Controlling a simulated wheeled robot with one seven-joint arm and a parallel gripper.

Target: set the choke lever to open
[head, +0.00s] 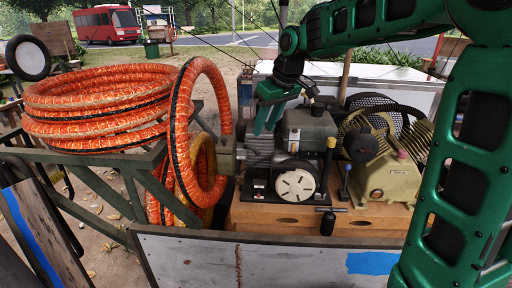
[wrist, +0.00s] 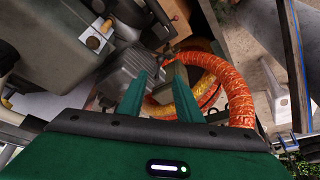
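My gripper (head: 268,118) points down beside the left end of the grey engine (head: 308,130) on the cart. In the wrist view my gripper (wrist: 161,72) has its two green fingers apart, with nothing held between them. Behind the fingertips lies the finned grey part of the engine (wrist: 128,78). A small tan knob on a pale plate (wrist: 96,40) sits at the upper left of that view. In the head view a black lever with a yellow top (head: 331,145) stands at the engine's right. I cannot tell which part is the choke lever, or its setting.
A round white recoil cover (head: 295,185) faces front. A blue-knobbed lever (head: 346,170) and the tan compressor (head: 385,178) stand to the right. The cart's front panel (head: 270,262) is below.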

